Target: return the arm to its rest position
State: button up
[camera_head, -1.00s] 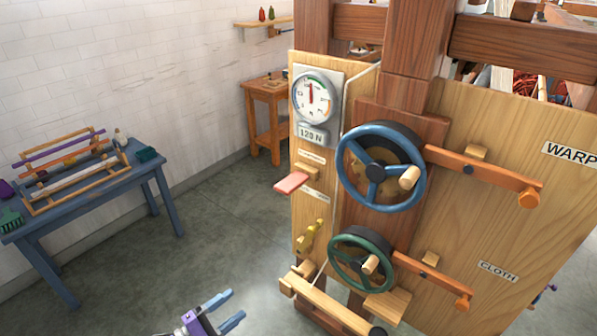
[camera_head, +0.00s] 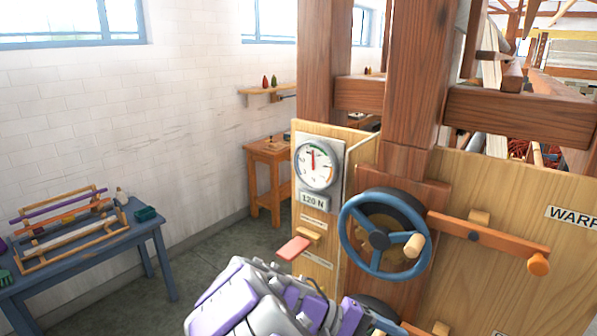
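My purple and white arm (camera_head: 262,300) fills the bottom middle of the head view, in front of the loom's panel. Its narrower purple end (camera_head: 350,316), toward my gripper, points right and down, below the blue handwheel (camera_head: 384,238). I cannot make out the fingers or whether they hold anything. The arm and the picture's lower edge hide most of the lower wheel.
The wooden loom panel carries a gauge (camera_head: 317,165) marked 120 N, a pink-tipped lever (camera_head: 293,248) close above my arm and a wooden crank arm (camera_head: 490,240). A blue table (camera_head: 110,250) stands left, a wooden stool (camera_head: 268,152) behind. Grey floor lies between.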

jog(key=s+d+m+y, duration=0.1)
jog(key=s+d+y, duration=0.15)
jog(key=s, duration=0.25)
jog(key=s+d+m+g+y, duration=0.1)
jog(key=s+y, duration=0.2)
jog(key=s, duration=0.1)
jog(key=s+d+m+y, duration=0.1)
jog(key=s+y, duration=0.1)
jog(key=s, duration=0.3)
jog(key=s+a+f+t+y, duration=0.1)
jog(key=s+a+t+y, duration=0.1)
jog(key=s+a+y, duration=0.3)
jog(key=shift+s+a+f+y, duration=0.35)
jog(key=shift+s+a, duration=0.45)
jog(key=shift+s, duration=1.3)
